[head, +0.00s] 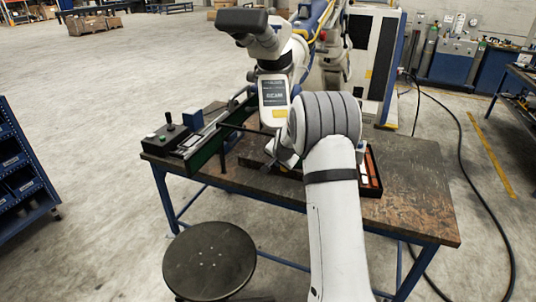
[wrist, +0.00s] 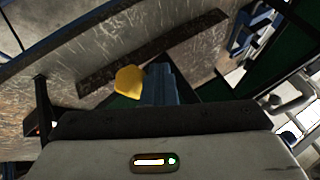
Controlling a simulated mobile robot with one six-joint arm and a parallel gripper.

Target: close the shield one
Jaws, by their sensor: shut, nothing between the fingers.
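A dark green, see-through shield panel (head: 207,152) stands on the table beside the control box, left of the microscope. A thin black bar and post (head: 222,158) stand at its right end. Dark green panel surface also shows at the right of the wrist view (wrist: 272,88). I cannot tell which panel is shield one. My gripper (head: 284,158) is low over the table, right of the post and below the microscope head, partly hidden by my arm. In the wrist view its fingers (wrist: 158,82) are shut and empty, close to a yellow piece (wrist: 128,82).
The white microscope (head: 272,85) rises behind my gripper. A control box with a joystick (head: 168,135) sits at the table's left end. A dark tray with orange-brown contents (head: 373,170) lies right of my arm. The table's right part (head: 415,190) is clear. A stool (head: 210,260) stands in front.

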